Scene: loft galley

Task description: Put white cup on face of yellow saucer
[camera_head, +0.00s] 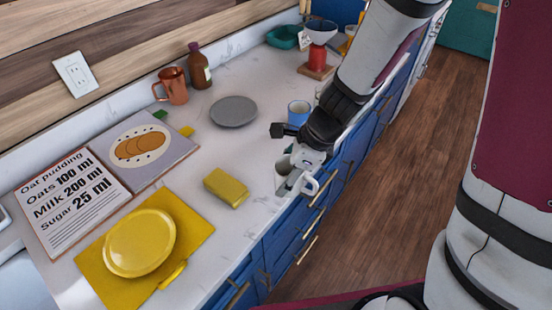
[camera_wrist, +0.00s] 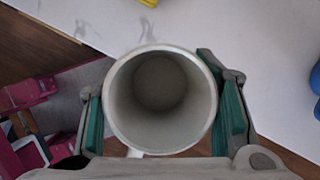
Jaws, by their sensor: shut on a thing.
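The white cup (camera_wrist: 160,55) is upright between my fingers in the wrist view, its open mouth facing the camera and its inside empty. My gripper (camera_wrist: 160,110) is shut on the cup, one green-padded finger on each side. In the head view my gripper (camera_head: 298,172) holds the cup (camera_head: 283,166) at the front edge of the counter; whether it touches the counter I cannot tell. The yellow saucer (camera_head: 140,243) lies at the lower left on a yellow mat (camera_head: 98,287), and its face is bare. The gripper is well to the right of it.
A yellow block (camera_head: 225,187) lies between the cup and saucer. A grey plate (camera_head: 234,111), copper mug (camera_head: 173,86), brown bottle (camera_head: 199,67) and blue cup (camera_head: 299,110) stand farther back. Recipe board (camera_head: 70,203) and picture board (camera_head: 142,150) lie behind the saucer. Counter (camera_head: 215,230) right of the mat is clear.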

